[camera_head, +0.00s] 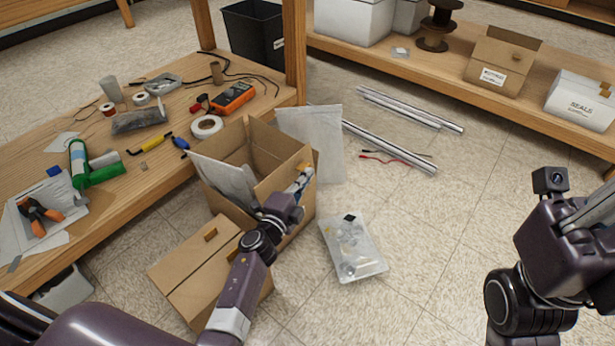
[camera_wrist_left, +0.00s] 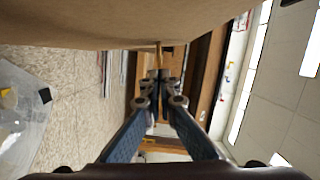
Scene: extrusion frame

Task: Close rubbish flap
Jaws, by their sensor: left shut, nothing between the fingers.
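An open cardboard box (camera_head: 243,150) stands on the floor at the table's edge, in the middle of the head view. A cardboard panel or flap (camera_head: 282,180) rises on its near right side. White sheet-like material pokes out of the box. My left gripper (camera_head: 303,177) is beside this panel, with its fingers pointing up and away. In the left wrist view its fingertips (camera_wrist_left: 158,76) are together and empty, close below a cardboard surface (camera_wrist_left: 110,22); contact is unclear. My right gripper (camera_head: 597,210) is at the right edge, partly cut off; its fingertips are unclear.
A closed cardboard box (camera_head: 195,265) lies in front, near my left arm. A clear bag of parts (camera_head: 352,248) lies right of the open box. The wooden table (camera_head: 125,215) on the left holds tools. Metal extrusions (camera_head: 400,150) lie behind; floor is free at right.

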